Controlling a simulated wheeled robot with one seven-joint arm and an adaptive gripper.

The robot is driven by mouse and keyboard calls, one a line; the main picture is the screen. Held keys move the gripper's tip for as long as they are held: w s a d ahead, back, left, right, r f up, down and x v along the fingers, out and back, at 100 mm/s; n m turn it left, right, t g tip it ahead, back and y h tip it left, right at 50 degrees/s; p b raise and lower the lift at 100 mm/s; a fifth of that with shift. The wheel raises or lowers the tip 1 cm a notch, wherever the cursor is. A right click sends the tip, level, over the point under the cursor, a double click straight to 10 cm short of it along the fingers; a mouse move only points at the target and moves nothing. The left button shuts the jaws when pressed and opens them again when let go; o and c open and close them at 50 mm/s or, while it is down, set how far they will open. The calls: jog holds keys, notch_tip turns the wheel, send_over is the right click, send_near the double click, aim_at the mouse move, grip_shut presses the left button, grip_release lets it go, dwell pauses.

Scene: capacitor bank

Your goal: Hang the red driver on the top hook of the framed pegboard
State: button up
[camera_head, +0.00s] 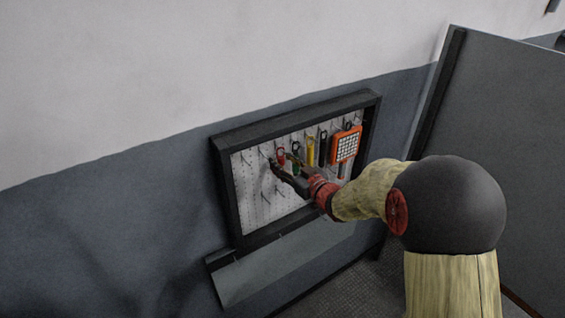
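The framed pegboard (251,205) is mounted low on the wall, with a dark frame and a pale perforated panel carrying several hooks. The red driver (281,155) shows as a small red shape in the upper middle of the panel, with a dark loop at its top. My gripper (279,163) reaches in from the right, and its dark fingertips are right at the red driver. The fingers hide its lower part. I cannot tell whether they grip it, or whether its loop is on a hook.
Right of the red driver hang a yellow-handled tool (310,152), a dark tool (323,148) and an orange gridded item (346,145). A green item (295,171) shows beside my fingers. A pale ledge (285,262) lies below the board. A grey panel (500,130) stands at right.

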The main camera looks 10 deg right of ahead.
jog(key=v, duration=1.1)
jog(key=s+d+f+m+g+h, duration=0.35)
jog(key=d+f+h, duration=0.25)
jog(key=d+f, duration=0.35)
jog(key=s+d+f+m+g+h+b, duration=0.1)
jog(key=s+d+f+g+h+b, duration=0.3)
jog(key=s, duration=0.5)
jog(key=s+a+f+g+y+b, duration=0.1)
jog(key=s+a+f+y+b, duration=0.1)
jog(key=s+a+b, duration=0.6)
jog(key=s+a+f+g+y+b, duration=0.1)
jog(key=s+a+f+y+b, duration=0.1)
jog(key=s+a+f+b, duration=0.3)
jog(key=s+a+b, duration=0.4)
jog(key=s+b, duration=0.1)
jog(key=b, duration=0.3)
jog(key=shift+f, duration=0.25)
jog(key=shift+s+a, duration=0.1)
